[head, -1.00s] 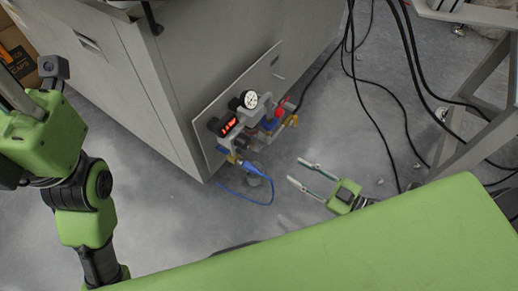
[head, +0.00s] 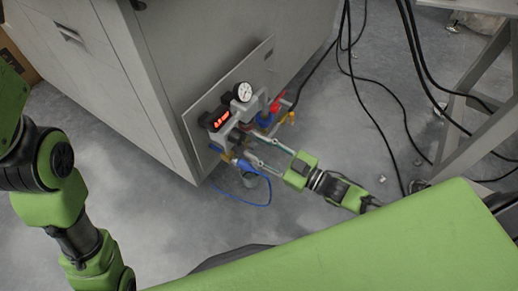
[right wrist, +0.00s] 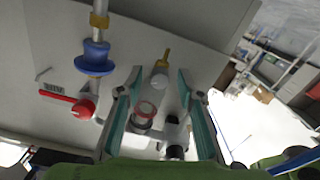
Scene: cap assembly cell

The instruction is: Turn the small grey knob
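My right gripper (head: 248,143) reaches from the right to the pipe fittings on the cabinet's side panel, fingers apart. In the right wrist view its two teal-lined fingers (right wrist: 159,74) are open, with fittings between them. A small pale grey round part (right wrist: 159,84), which looks like the knob, lies between the fingertips in front of a brass fitting. A gap shows on both sides of it, so no grip is visible. In the head view the fingers and fittings crowd together, and I cannot pick the knob out. My left gripper is out of view.
Close by are a pressure gauge (head: 242,92), a red digital display (head: 220,121), a red lever handle (right wrist: 84,107) and a blue valve part (right wrist: 96,56). A blue hose (head: 262,203) loops below. Black cables (head: 372,120) hang to the right. Floor in front is clear.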

